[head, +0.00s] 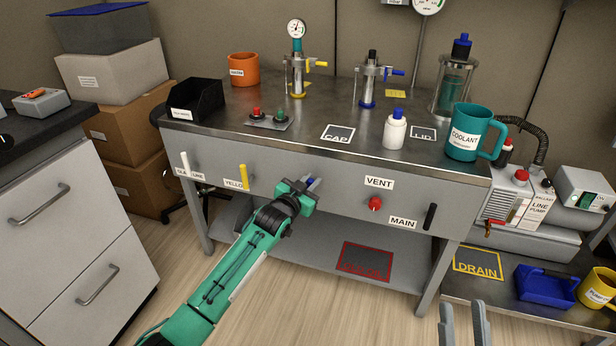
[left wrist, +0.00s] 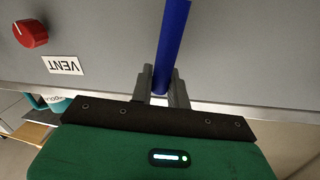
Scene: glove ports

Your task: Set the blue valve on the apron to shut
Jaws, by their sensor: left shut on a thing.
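The blue valve lever (head: 311,181) is on the grey front apron (head: 335,205) of the bench, between the yellow lever and the VENT label. My left gripper (head: 308,187) is at it and hides most of it and any label in the head view. In the left wrist view the blue lever (left wrist: 172,45) is a long bar running up from between the fingers of my left gripper (left wrist: 160,82), which is shut on its end. My right gripper (head: 462,306) shows only as two grey fingers at the bottom edge, apart with nothing between them.
The apron also carries a white lever (head: 185,163), a yellow lever (head: 243,177), a red knob (head: 375,203) under VENT and a black lever (head: 430,217) beside MAIN. A teal mug (head: 468,130) and white bottle (head: 395,130) stand above. The floor before the bench is clear.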

